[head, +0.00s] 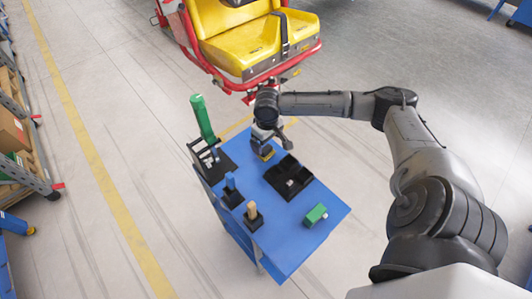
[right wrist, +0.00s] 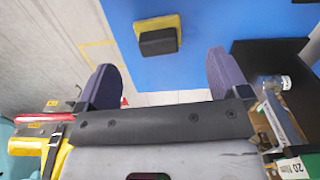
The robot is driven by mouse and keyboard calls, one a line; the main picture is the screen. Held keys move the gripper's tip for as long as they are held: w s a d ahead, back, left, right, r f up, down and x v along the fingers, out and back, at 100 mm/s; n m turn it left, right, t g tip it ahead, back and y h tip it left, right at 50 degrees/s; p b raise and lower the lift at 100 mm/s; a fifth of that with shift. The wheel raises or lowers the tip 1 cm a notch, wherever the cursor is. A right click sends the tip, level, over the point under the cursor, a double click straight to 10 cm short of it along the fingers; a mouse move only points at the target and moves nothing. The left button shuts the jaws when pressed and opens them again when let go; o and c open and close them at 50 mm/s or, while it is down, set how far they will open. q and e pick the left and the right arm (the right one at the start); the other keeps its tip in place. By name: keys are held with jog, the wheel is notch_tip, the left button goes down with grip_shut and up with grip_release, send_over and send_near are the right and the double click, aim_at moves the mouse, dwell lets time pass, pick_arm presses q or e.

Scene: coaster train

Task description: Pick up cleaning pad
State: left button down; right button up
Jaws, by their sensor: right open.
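The cleaning pad (right wrist: 157,41) looks like a small yellow block with a black top part. It lies on the blue table top near its edge in the right wrist view. In the head view the pad (head: 266,153) shows at the back part of the blue table, just below my right gripper (head: 270,137). In the right wrist view the two dark fingers of the right gripper (right wrist: 162,80) are spread wide with nothing between them. The pad lies ahead of the fingertips, apart from them. My left gripper is not in view.
The blue cart (head: 285,235) also carries a black tray (head: 304,177), a green block (head: 315,214), a green cylinder (head: 202,117) by a black rack, and small black holders. A yellow coaster seat (head: 255,47) stands close behind. The tray (right wrist: 262,58) lies right of the fingers.

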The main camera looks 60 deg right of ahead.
aim_at(267, 149)
jog(key=shift+w+d+f+b, duration=0.1)
jog(key=shift+f+b, duration=0.3)
jog(key=shift+f, duration=1.25)
jog(key=shift+d+f+b, duration=0.1)
jog(key=shift+f+b, duration=0.25)
jog(key=shift+f, duration=1.3)
jog(key=c, duration=1)
